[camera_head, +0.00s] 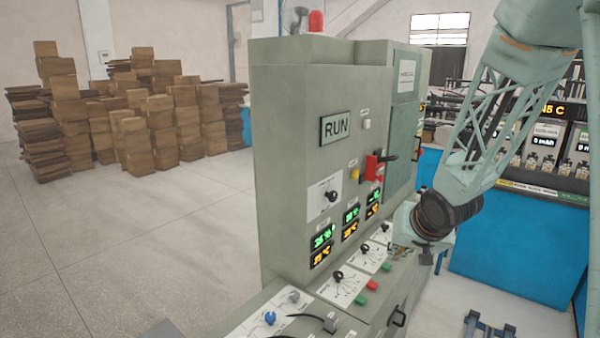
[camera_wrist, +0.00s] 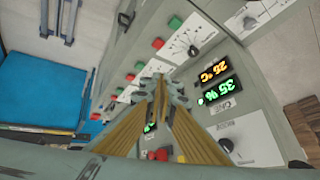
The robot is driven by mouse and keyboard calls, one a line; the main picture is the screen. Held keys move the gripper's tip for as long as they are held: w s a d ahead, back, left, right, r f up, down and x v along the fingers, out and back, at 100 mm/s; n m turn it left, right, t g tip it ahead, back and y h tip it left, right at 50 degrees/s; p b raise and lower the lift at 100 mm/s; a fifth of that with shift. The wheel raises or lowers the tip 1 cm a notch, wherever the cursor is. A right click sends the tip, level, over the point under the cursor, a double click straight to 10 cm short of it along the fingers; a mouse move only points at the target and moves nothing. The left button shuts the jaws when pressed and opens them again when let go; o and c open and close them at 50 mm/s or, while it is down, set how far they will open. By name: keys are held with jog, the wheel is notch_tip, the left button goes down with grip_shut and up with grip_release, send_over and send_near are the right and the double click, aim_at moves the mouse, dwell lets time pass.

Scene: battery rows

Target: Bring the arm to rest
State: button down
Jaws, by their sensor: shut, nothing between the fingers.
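My arm reaches in from the right in the head view, with its pale green lattice link coming down from the upper right. My gripper (camera_head: 428,256) hangs at its end, in front of the right part of the grey-green control cabinet. In the wrist view my gripper (camera_wrist: 160,82) points away from the camera; its two fingers meet at the tips and hold nothing. Behind the fingers is the cabinet's panel, with lit displays (camera_wrist: 214,82), knobs and buttons. I cannot tell the exact gap between the fingertips and the panel.
A blue-fronted rack (camera_head: 505,245) stands behind my arm at the right. Stacked cardboard boxes (camera_head: 160,125) stand far left. The floor (camera_head: 130,240) at left is clear.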

jog(key=s+r+g+h+b, duration=0.1)
jog(key=s+r, duration=0.6)
jog(key=s, duration=0.3)
jog(key=s+r+g+h, duration=0.1)
jog(key=s+r, duration=0.6)
jog(key=s, duration=0.3)
jog(key=s+a+r+n+g, duration=0.1)
jog(key=s+a, duration=0.2)
jog(key=s, duration=1)
jog(key=s+a+r+n+y+b, duration=0.1)
jog(key=s+a+r, duration=0.1)
jog(key=s, duration=1.2)
jog(key=shift+s+a+n+g+y, duration=0.2)
jog(key=shift+a+n+g+y, duration=0.15)
jog(key=shift+a, duration=0.3)
